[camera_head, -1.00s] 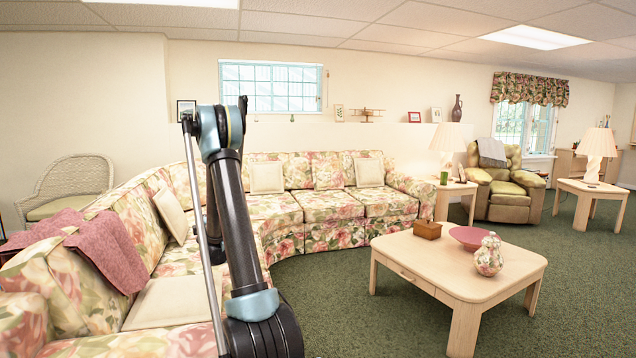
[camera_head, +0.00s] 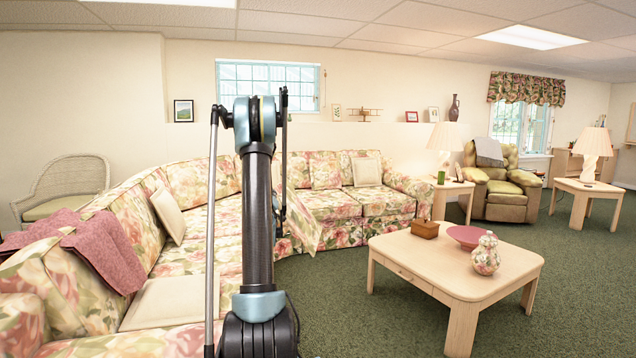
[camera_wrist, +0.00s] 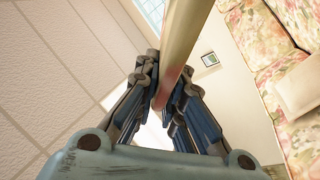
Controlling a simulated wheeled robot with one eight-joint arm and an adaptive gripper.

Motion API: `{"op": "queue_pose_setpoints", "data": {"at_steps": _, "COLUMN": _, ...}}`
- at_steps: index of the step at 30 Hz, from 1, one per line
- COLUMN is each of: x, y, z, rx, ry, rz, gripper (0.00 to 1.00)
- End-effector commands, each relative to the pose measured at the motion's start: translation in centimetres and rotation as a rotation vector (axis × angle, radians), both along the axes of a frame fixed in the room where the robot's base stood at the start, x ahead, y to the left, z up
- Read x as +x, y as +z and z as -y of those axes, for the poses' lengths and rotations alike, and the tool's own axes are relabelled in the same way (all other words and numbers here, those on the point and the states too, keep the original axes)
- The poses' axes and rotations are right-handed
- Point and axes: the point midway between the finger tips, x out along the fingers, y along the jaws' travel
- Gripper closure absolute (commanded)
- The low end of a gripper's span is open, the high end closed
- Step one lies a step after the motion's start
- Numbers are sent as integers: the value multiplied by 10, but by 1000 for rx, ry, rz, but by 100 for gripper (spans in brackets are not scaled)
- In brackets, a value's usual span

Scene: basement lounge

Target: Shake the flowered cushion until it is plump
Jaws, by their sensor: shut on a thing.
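The flowered cushion (camera_head: 303,226) hangs tilted just right of my arm in the head view, in front of the sofa. Part of it is hidden behind my arm. In the wrist view it shows nearly edge-on as a pale yellowish band (camera_wrist: 182,38) running up from between the fingers. My gripper (camera_wrist: 166,78) is shut on it, with blue-padded fingers on both sides. In the head view my arm hides most of the gripper. How plump the cushion is cannot be told from this angle.
The flowered corner sofa (camera_head: 345,205) curves behind and left of my arm, with pale cushions (camera_head: 168,215) and pink throws (camera_head: 105,253).

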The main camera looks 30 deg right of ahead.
Motion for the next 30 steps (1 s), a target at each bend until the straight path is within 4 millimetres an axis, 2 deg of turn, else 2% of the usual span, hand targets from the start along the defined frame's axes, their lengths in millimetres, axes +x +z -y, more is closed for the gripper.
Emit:
{"op": "queue_pose_setpoints", "data": {"at_steps": 1, "x": -11, "y": 8, "z": 25, "rx": 58, "ry": -23, "rz": 47, "gripper": 100}}
{"op": "queue_pose_setpoints", "data": {"at_steps": 6, "x": -49, "y": 33, "z": 92, "rx": 248, "ry": -73, "rz": 204, "gripper": 100}}
{"op": "queue_pose_setpoints", "data": {"at_steps": 9, "x": -71, "y": 46, "z": 127, "rx": 331, "ry": -97, "rz": 280, "gripper": 100}}
{"op": "queue_pose_setpoints", "data": {"at_steps": 13, "x": -97, "y": 59, "z": 161, "rx": 404, "ry": -121, "rz": 350, "gripper": 100}}
{"op": "queue_pose_setpoints", "data": {"at_steps": 16, "x": -110, "y": 65, "z": 177, "rx": 437, "ry": -131, "rz": 382, "gripper": 100}}
{"op": "queue_pose_setpoints", "data": {"at_steps": 20, "x": -119, "y": 69, "z": 188, "rx": 457, "ry": -139, "rz": 402, "gripper": 100}}
{"op": "queue_pose_setpoints", "data": {"at_steps": 30, "x": -120, "y": 70, "z": 189, "rx": 461, "ry": -139, "rz": 405, "gripper": 100}}
